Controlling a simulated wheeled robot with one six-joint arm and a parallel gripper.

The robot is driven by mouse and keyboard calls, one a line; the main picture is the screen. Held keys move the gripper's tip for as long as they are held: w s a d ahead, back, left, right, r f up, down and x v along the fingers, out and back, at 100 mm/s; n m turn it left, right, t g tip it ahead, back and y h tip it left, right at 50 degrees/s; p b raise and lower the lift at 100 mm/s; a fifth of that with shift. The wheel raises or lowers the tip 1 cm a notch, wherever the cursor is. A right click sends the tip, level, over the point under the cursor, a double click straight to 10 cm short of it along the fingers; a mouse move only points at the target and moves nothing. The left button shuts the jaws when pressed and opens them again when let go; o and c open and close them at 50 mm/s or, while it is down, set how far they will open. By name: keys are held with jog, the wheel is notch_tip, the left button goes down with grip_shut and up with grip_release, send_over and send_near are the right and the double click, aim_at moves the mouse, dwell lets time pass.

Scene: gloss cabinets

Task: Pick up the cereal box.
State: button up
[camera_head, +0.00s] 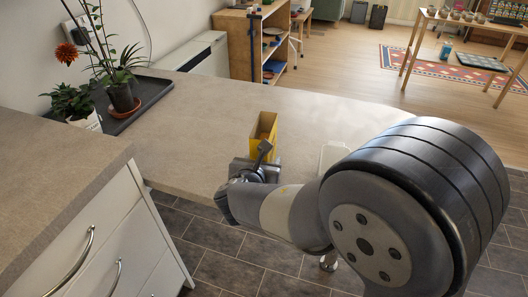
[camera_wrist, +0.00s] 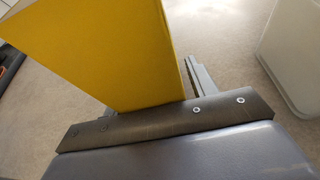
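The cereal box (camera_head: 261,137) is a yellow upright carton with an open-looking top, standing on the grey-beige counter near its front edge. My gripper (camera_head: 262,157) is low at the box's near side. In the wrist view the yellow box (camera_wrist: 110,50) fills the upper left and middle, right in front of my gripper (camera_wrist: 155,97). One grey finger shows just right of the box; only a small piece of the other shows at the left, the rest hidden by the box. The fingers are spread, with the box between them; contact is not clear.
A white container (camera_head: 333,155) stands right of the box, partly behind my arm; it also shows in the wrist view (camera_wrist: 292,55). A black tray (camera_head: 150,92) with potted plants (camera_head: 122,95) is at the far left. The counter's middle is clear.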

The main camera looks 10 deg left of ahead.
jog(key=c, duration=0.8)
jog(key=shift+o, duration=0.2)
